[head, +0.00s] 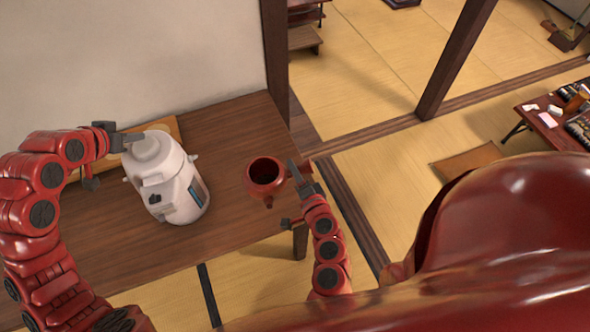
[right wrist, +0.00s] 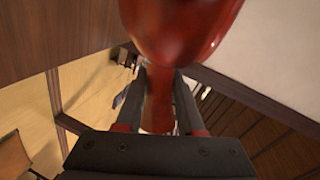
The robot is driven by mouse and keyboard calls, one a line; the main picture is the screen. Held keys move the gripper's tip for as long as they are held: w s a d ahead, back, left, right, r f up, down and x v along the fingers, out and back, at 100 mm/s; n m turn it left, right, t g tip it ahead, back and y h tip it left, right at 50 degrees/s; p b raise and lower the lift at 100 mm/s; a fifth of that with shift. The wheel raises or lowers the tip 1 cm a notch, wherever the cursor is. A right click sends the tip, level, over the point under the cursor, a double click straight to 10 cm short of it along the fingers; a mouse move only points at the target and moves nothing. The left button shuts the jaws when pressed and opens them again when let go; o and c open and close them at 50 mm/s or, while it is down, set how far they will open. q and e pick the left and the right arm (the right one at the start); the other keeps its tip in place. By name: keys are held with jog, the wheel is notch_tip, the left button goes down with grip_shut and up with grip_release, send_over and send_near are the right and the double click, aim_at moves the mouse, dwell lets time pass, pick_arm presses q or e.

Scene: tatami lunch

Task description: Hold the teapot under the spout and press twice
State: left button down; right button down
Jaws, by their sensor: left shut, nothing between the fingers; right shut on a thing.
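A white hot-water dispenser (head: 178,190) stands on the brown wooden table (head: 100,235). My left gripper (head: 132,138) is shut and empty at the dispenser's top lid; whether it touches the lid I cannot tell. A dark red teapot (head: 265,190) with an open top is to the right of the dispenser, apart from it, over the table's right end. My right gripper (head: 298,174) is shut on the teapot's handle. In the right wrist view the teapot body (right wrist: 182,28) fills the top, and its handle (right wrist: 158,105) runs between the fingers.
A light wooden board (head: 168,127) stands behind the dispenser near the wall. A wooden post (head: 276,50) rises behind the table. A low table with small items (head: 555,115) is far right on the tatami. Table surface between dispenser and teapot is clear.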

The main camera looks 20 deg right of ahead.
jog(key=shift+y, duration=0.4)
jog(key=a, duration=0.2)
jog(key=a+f, duration=0.1)
jog(key=a, duration=0.2)
jog(key=a+f, duration=0.1)
jog(key=a, duration=0.1)
jog(key=shift+a, duration=0.2)
jog(key=s+a+f+n+y, duration=0.1)
jog(key=s+a+f, duration=0.1)
jog(key=s+a, duration=0.65)
jog(key=s+a+f+n+y, duration=0.15)
jog(key=s+a, duration=0.35)
jog(key=a, duration=0.6)
jog(key=w, duration=1.2)
jog(key=shift+d+f+h, duration=0.2)
jog(key=shift+f+h, duration=0.15)
jog(key=shift+f, duration=0.1)
jog(key=shift+m, duration=0.25)
jog(key=shift+s, duration=0.15)
jog(key=shift+s, duration=0.3)
